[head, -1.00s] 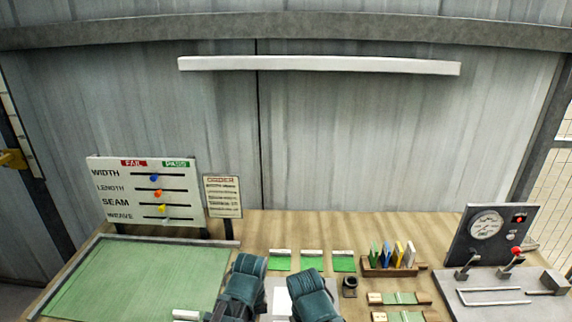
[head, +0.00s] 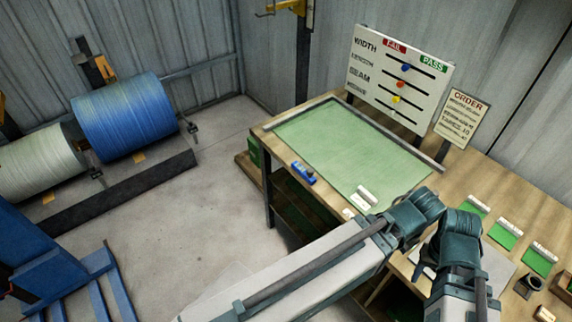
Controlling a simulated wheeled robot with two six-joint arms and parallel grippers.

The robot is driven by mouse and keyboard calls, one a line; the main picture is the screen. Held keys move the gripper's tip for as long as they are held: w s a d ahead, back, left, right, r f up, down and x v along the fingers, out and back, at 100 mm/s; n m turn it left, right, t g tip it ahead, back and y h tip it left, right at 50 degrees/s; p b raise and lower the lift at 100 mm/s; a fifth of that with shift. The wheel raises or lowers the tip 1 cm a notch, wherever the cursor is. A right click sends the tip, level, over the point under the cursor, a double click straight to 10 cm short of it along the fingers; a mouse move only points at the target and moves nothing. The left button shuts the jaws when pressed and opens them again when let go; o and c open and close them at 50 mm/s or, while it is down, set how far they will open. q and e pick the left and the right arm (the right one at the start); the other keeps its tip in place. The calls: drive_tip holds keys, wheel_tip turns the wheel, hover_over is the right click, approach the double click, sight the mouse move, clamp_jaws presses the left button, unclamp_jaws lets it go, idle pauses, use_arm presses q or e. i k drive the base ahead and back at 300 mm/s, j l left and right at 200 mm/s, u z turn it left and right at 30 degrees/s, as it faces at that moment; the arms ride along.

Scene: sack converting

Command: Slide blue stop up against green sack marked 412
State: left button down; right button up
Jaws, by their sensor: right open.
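A small blue stop (head: 303,172) sits at the near left edge of the large green sheet (head: 350,150) on the bench. No 412 marking can be read on this sheet, so I cannot tell whether it is the sack. Smaller green pieces with white tops (head: 506,233) lie at the right, their marks too small to read. My right gripper (head: 424,262) is low between the two arms, open and largely hidden, well right of the stop. My left arm crosses from lower left to teal joints beside the sheet; its gripper cannot be made out.
A white block (head: 364,197) lies on the sheet's near right part. A fail/pass board (head: 399,78) and an order card (head: 461,117) stand behind. A dark cup (head: 528,286) is at right.

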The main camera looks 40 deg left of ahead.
sight(306, 174)
drive_tip(key=k+u, duration=0.1)
drive_tip(key=u, duration=0.6)
drive_tip(key=k+j+u, duration=0.1)
drive_tip(key=u, duration=0.3)
